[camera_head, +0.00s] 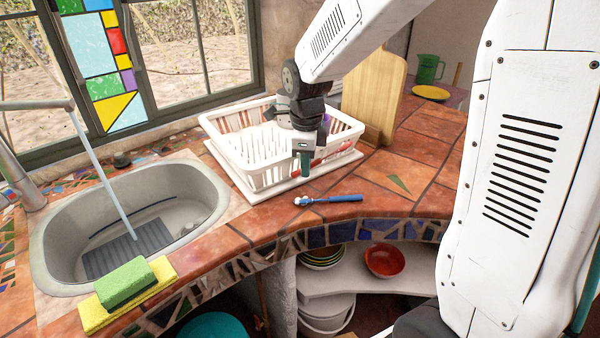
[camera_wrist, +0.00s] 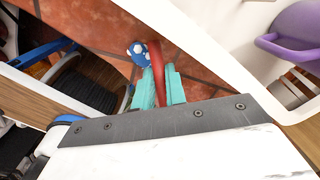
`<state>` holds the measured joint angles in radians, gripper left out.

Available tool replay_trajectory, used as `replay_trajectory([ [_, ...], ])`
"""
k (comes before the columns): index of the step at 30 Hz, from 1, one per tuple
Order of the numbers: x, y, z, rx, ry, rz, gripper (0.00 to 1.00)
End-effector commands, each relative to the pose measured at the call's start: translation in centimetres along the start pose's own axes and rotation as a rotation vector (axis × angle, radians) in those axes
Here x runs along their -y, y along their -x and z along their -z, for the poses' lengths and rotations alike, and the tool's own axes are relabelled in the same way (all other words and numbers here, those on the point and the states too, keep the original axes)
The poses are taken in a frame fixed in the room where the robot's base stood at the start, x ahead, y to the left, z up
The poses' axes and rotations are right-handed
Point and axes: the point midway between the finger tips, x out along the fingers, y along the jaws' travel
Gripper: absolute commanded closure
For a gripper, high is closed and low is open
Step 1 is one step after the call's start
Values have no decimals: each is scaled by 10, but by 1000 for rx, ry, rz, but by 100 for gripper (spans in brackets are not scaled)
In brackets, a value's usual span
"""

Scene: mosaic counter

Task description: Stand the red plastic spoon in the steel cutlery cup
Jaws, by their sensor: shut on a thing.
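My gripper (camera_head: 304,165) is over the front edge of the white dish rack, fingers pointing down. In the wrist view its two teal fingers (camera_wrist: 159,88) are shut on a narrow red piece, the red plastic spoon (camera_wrist: 157,62). I cannot identify the steel cutlery cup in either view; the gripper and rack walls hide part of the rack.
The white dish rack (camera_head: 262,183) stands by the sink (camera_head: 52,235). A purple mug (camera_wrist: 292,35) shows in the wrist view. A wooden board (camera_head: 375,95) stands behind. Tiles at right are mostly clear.

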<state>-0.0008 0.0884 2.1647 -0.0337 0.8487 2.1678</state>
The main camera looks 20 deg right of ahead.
Motion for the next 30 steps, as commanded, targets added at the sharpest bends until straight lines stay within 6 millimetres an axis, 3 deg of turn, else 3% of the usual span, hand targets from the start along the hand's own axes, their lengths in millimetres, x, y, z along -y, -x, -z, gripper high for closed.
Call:
replay_trajectory([
  [7, 11, -3, -16, -1, 3, -1, 100],
  [15, 10, -38, -15, 0, 2, -1, 100],
  [27, 9, -43, -15, 0, 2, -1, 100],
  [28, 10, -42, -15, 0, 2, 0, 79],
  [30, 10, -42, -15, 0, 2, 0, 65],
])
